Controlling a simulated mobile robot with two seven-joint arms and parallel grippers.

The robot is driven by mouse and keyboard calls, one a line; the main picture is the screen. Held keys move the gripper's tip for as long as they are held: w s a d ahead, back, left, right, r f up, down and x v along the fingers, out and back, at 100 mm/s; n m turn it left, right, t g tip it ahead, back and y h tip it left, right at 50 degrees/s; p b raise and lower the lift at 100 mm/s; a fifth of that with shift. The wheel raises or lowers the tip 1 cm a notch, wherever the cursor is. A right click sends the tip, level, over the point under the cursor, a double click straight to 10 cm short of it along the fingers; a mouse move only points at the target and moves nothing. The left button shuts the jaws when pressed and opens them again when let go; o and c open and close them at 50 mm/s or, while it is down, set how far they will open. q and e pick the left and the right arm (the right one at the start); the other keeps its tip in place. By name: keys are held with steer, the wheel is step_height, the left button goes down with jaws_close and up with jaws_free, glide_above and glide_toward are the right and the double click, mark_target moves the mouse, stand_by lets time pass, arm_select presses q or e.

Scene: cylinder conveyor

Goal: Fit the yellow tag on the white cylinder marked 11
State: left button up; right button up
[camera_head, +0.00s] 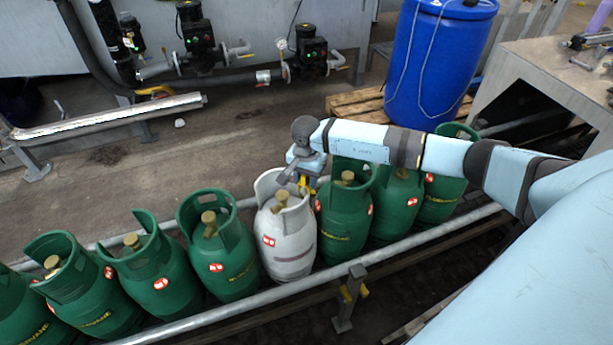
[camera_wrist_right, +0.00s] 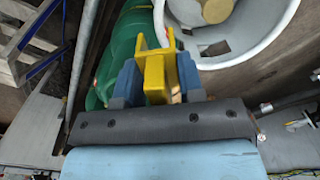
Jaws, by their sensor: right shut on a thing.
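The white cylinder (camera_head: 287,237) stands upright in a row of green cylinders, with a red and white label on its side; I cannot read a number on it. Its collar and brass valve also show at the top of the right wrist view (camera_wrist_right: 208,58). My right gripper (camera_head: 303,181) is at the right side of the white collar, above the gap to the green cylinder on the right. It is shut on the yellow tag (camera_wrist_right: 154,74), which has a forked end pointing away from the gripper. I cannot tell whether the tag touches the collar. My left gripper is out of view.
Several green cylinders (camera_head: 232,262) stand close on both sides along the conveyor, behind a metal rail (camera_head: 237,306). A blue drum (camera_head: 432,65) stands on a wooden pallet (camera_head: 356,103) at the back. The floor behind the row is mostly clear.

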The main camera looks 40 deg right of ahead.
mark_target(306, 196)
steer(key=shift+f+b, duration=0.7)
steer(key=shift+f, duration=0.5)
steer(key=shift+b, duration=0.75)
stand_by(0.8)
steer(key=shift+f+b, duration=2.05)
steer(key=shift+f, duration=0.3)
steer(key=o, duration=1)
steer(key=shift+r, duration=0.3)
step_height(306, 196, up, 13)
steer(key=shift+f+b, duration=0.15)
steer(key=shift+b, duration=0.2)
steer(key=shift+r, duration=0.35)
